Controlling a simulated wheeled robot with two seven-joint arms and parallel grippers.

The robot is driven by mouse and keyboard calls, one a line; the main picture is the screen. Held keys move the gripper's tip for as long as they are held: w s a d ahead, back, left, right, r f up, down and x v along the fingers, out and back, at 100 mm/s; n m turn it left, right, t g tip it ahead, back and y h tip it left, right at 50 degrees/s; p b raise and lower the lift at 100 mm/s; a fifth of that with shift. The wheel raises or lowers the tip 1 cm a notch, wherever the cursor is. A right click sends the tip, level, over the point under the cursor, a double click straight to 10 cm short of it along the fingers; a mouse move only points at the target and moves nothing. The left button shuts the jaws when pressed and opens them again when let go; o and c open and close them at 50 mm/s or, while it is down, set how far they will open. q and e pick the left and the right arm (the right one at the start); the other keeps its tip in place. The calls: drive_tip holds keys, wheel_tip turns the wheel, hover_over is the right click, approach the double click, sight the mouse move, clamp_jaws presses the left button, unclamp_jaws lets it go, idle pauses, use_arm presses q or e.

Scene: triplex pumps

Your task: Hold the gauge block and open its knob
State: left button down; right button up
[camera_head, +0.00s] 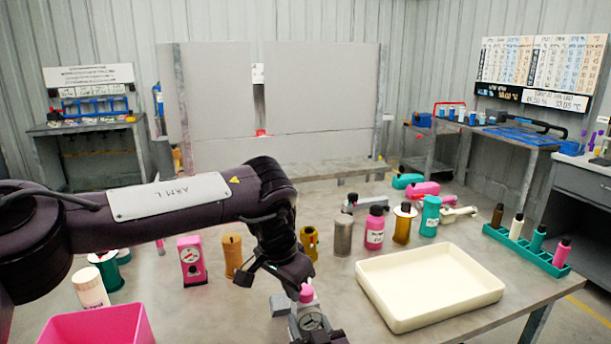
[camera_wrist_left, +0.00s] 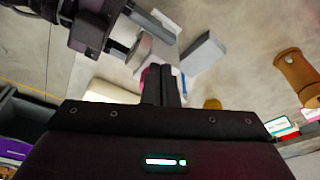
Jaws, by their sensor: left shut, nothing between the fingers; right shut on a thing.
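The gauge block (camera_head: 311,322) is grey with a round dial face and a pink knob (camera_head: 307,294) on top. It is at the bottom centre of the head view. My right gripper (camera_wrist_left: 128,45) is shut on it, seen in the left wrist view at the upper left; in the head view little of that gripper shows. My left gripper (camera_head: 302,281) is shut and empty, pointing down right at the pink knob. In the left wrist view its closed fingers (camera_wrist_left: 165,88) cover most of the knob (camera_wrist_left: 148,77); whether they touch it I cannot tell.
A grey block (camera_head: 282,305) lies just left of the gauge block. A pink gauge unit (camera_head: 191,262), bottles and cylinders stand behind. A cream tray (camera_head: 430,318) is at right, a pink bin (camera_head: 98,326) at lower left, and a green rack (camera_head: 525,252) at far right.

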use_arm(q)
drive_tip(key=shift+s+d, duration=0.3)
drive_tip(key=shift+d, duration=0.2)
idle(0.9)
drive_tip(key=shift+s, duration=0.1)
drive_tip(key=shift+s+a, duration=0.2)
drive_tip(key=shift+a, duration=0.05)
drive_tip(key=w+d+v, duration=0.1)
drive_tip(key=v, duration=0.4)
drive_tip(key=shift+a+r, duration=0.2)
drive_tip(key=shift+r, duration=0.35)
drive_tip(key=shift+d, duration=0.1)
drive_tip(key=shift+w+a+f, duration=0.1)
drive_tip(key=shift+a+f, duration=0.05)
drive_tip(key=shift+f, duration=0.85)
drive_tip(key=shift+w+a+f, duration=0.1)
drive_tip(key=shift+f, duration=0.9)
drive_tip(key=shift+w+a+f, duration=0.1)
drive_tip(key=shift+a+f, duration=0.05)
drive_tip(key=shift+f, duration=0.85)
